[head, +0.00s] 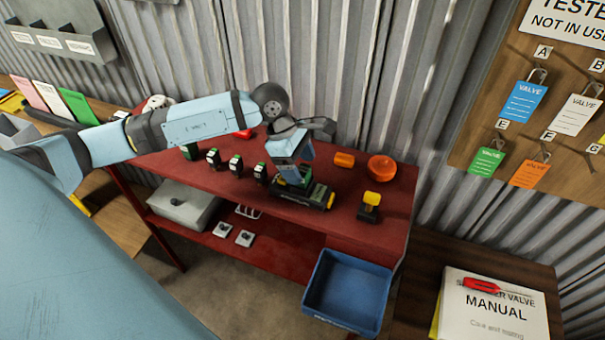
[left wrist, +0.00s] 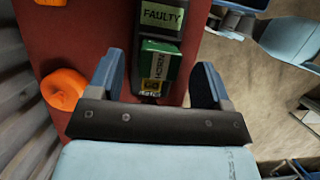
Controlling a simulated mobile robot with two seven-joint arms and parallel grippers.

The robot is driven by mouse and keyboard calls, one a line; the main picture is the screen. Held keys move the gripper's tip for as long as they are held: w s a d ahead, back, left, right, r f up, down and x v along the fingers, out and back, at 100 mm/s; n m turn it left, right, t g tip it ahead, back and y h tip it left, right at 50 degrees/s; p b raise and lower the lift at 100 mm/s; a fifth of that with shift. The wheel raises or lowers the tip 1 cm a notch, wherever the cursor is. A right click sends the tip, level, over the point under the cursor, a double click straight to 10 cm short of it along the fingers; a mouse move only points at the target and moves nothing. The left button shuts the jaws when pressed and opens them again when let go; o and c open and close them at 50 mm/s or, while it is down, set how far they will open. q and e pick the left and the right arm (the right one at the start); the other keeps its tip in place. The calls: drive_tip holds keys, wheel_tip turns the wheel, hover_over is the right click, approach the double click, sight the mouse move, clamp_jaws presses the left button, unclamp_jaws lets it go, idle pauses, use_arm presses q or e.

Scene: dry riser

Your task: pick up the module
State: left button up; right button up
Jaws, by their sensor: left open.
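A green module (left wrist: 160,65) with a yellow patch and printed label sits at the end of a dark device (left wrist: 160,18) marked FAULTY. In the head view the dark device (head: 317,196) lies on the red table, and the module is mostly hidden by my left gripper (head: 290,178). In the left wrist view my left gripper (left wrist: 157,75) is open, with one finger on each side of the module. Several similar black, white and green modules (head: 235,164) stand in a row to the left. My right gripper is out of view.
A blue bin (head: 347,291) is below the front edge. A corrugated wall (head: 310,60) closes the back.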

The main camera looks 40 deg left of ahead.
use_arm(q)
drive_tip(key=shift+x, duration=1)
drive_tip(key=shift+c, duration=0.2)
drive_tip(key=c, duration=1.1)
drive_tip(key=shift+o, duration=0.2)
wheel_tip(320, 180, up, 19)
drive_tip(key=b, duration=0.3)
wheel_tip(320, 180, up, 6)
drive_tip(key=p, duration=0.3)
hover_over(303, 169)
drive_tip(key=shift+f, duration=0.2)
